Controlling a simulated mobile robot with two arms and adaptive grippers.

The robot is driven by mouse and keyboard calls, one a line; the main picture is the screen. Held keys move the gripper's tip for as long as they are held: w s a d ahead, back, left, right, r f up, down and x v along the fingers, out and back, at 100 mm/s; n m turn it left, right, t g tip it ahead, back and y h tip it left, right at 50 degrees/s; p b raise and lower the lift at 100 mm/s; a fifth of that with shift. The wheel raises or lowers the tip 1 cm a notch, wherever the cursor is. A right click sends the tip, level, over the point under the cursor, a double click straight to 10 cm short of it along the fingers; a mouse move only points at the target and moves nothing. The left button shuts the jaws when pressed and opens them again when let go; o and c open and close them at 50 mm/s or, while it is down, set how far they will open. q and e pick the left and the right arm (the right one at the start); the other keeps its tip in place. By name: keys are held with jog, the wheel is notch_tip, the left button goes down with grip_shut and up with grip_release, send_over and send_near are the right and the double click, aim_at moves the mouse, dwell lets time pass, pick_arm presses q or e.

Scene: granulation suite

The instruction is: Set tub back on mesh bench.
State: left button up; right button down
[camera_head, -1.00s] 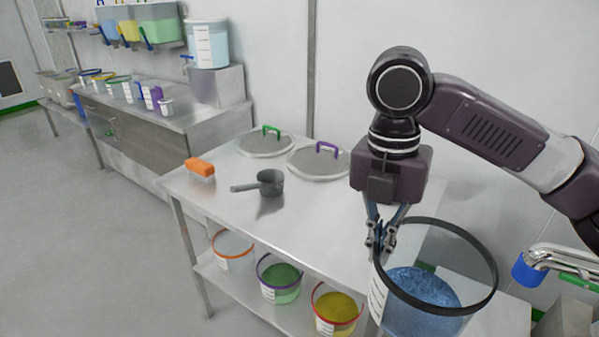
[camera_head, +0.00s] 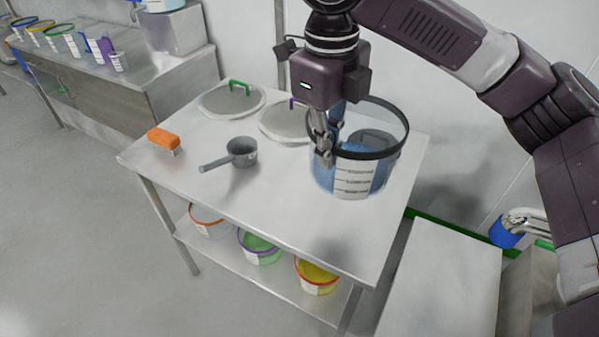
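A clear tub (camera_head: 353,182) with a black rim, a white label and blue contents is over the right part of the steel bench (camera_head: 285,215), upright. I cannot tell whether its base touches the top or hangs just above it. My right gripper (camera_head: 326,152) comes from above and is shut on the tub's rim at its left side. Two round mesh lids, one with a green handle (camera_head: 232,101) and one with a purple handle (camera_head: 283,120), lie at the back of the bench, the purple one partly hidden by the gripper. My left gripper is not in view.
A grey scoop (camera_head: 241,152) and an orange-backed brush (camera_head: 163,139) lie on the bench. Several tubs, including a yellow one (camera_head: 317,277), stand on its lower shelf. A lower pale surface (camera_head: 445,275) is at right. The bench's front right is clear.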

notch_tip(320, 180, down, 18)
jog(key=shift+f, duration=0.15)
dwell(0.3)
jog(key=shift+s+p, duration=0.1)
jog(key=shift+p, duration=0.2)
jog(key=c, duration=2.2)
grip_release()
jog(key=shift+f, duration=0.15)
jog(key=shift+o, duration=0.2)
notch_tip(320, 180, up, 12)
jog(key=b, duration=0.1)
jog(key=shift+s+a, duration=0.25)
